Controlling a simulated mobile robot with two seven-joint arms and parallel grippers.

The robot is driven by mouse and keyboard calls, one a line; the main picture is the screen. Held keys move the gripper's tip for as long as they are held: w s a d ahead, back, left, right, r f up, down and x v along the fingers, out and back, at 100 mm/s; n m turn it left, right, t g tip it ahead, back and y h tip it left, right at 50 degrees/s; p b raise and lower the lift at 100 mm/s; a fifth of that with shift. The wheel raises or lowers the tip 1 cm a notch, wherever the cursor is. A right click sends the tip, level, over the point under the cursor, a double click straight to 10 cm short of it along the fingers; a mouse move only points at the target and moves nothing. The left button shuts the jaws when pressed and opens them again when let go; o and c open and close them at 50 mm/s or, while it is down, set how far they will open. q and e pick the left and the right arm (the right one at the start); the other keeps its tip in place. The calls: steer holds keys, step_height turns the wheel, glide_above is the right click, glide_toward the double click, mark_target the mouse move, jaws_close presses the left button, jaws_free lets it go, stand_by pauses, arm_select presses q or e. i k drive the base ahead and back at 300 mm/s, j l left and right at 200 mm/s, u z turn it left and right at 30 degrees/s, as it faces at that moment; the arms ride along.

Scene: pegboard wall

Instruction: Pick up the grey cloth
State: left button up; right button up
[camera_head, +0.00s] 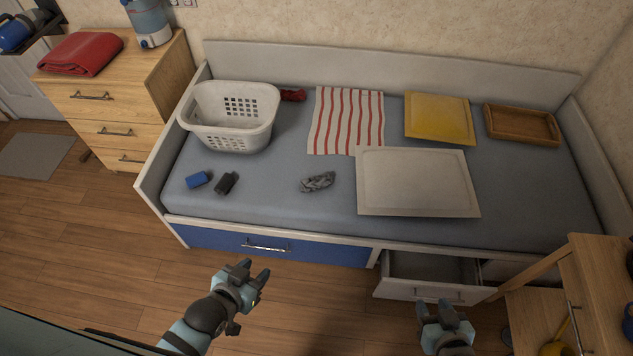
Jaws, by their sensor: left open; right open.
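A small crumpled grey cloth (318,182) lies on the bed's blue-grey mattress (270,200), near the front edge and left of a large white board. My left gripper (254,276) is open and empty. It is in front of the bed, below and to the left of the cloth in the picture. My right gripper (442,308) is open and empty near the bottom edge, in front of an open drawer. Neither gripper touches the cloth.
A white basket (231,117), a blue item (197,180), a dark item (227,183), a striped cloth (346,121), the white board (417,182), a yellow board (438,118) and a wooden tray (521,124) lie on the bed. The white drawer (430,290) juts out.

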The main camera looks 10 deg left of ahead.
mark_target(322, 181)
steer(key=i+j, duration=0.1)
steer(key=j, duration=0.3)
steer(key=i+j, duration=0.15)
steer(key=j, duration=0.2)
steer(key=i+j, duration=0.1)
steer(key=j, duration=0.3)
steer(key=i+j, duration=0.15)
steer(key=j, duration=0.2)
steer(key=i+j, duration=0.1)
steer(key=j, duration=0.3)
steer(key=i+j, duration=0.1)
steer(key=j, duration=0.25)
steer(key=i+j, duration=0.15)
steer(key=j, duration=0.25)
